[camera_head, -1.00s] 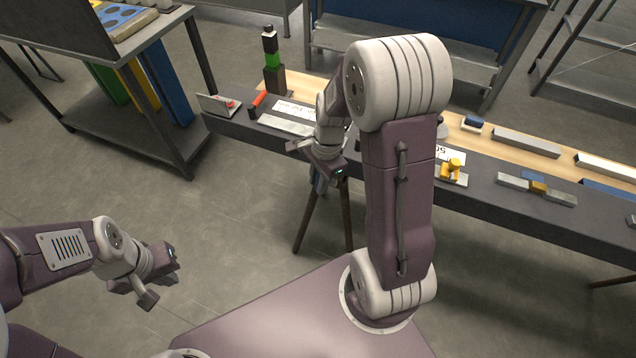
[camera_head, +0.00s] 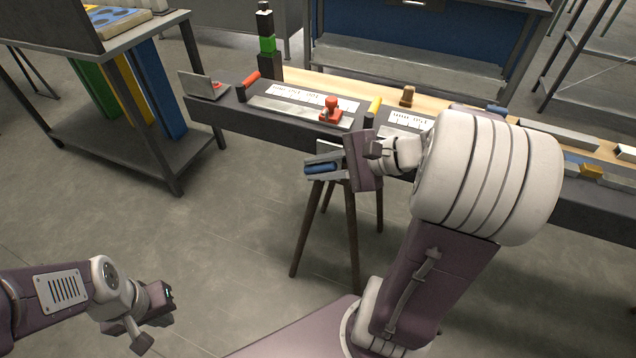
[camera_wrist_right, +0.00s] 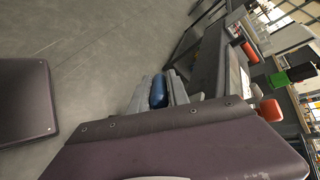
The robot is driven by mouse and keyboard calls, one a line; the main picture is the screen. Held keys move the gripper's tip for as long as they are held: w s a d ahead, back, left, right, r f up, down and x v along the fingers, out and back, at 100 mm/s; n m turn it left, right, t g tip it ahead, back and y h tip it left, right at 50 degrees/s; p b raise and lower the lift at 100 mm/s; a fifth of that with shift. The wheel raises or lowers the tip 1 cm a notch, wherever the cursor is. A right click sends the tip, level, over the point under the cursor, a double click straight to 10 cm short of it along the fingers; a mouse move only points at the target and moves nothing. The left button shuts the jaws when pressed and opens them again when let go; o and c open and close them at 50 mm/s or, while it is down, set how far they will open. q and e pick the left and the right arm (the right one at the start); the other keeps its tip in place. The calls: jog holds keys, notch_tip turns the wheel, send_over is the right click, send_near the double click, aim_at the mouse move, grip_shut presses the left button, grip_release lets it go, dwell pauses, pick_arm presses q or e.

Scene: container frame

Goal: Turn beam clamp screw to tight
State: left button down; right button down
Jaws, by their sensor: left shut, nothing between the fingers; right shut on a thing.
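My right gripper (camera_head: 318,162) hangs in front of the bench's near edge, shut on a blue rounded thing (camera_head: 320,168). The blue thing also shows between the grey fingers in the right wrist view (camera_wrist_right: 159,90). A red clamp-like piece with a knob (camera_head: 331,108) stands on a labelled plate on the bench, behind and above that gripper, apart from it. I cannot tell which piece is the beam clamp; no screw shows clearly. My left gripper (camera_head: 150,305) is shut and empty over the floor at the lower left, far from the bench.
The bench (camera_head: 225,115) carries a laptop-like grey stand (camera_head: 204,85), a red-orange handle (camera_head: 251,79), a yellow handle (camera_head: 375,105), a brown knob (camera_head: 408,96) and a dark-and-green stack (camera_head: 267,43). My right arm hides the bench's middle right. Open floor lies left of the trestle legs.

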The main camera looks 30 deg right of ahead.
jog(key=t+y+b, duration=0.1)
jog(key=b, duration=0.1)
jog(key=f+t+y+b, duration=0.1)
jog(key=b, duration=0.1)
jog(key=shift+s+t+y+b, duration=0.1)
jog(key=shift+t+y+b, duration=0.3)
jog(key=shift+r+t+y+b, duration=0.2)
jog(key=shift+t+y+b, duration=0.6)
jog(key=shift+b, duration=0.3)
jog(key=c, duration=1.3)
grip_release()
jog(key=shift+r, duration=0.1)
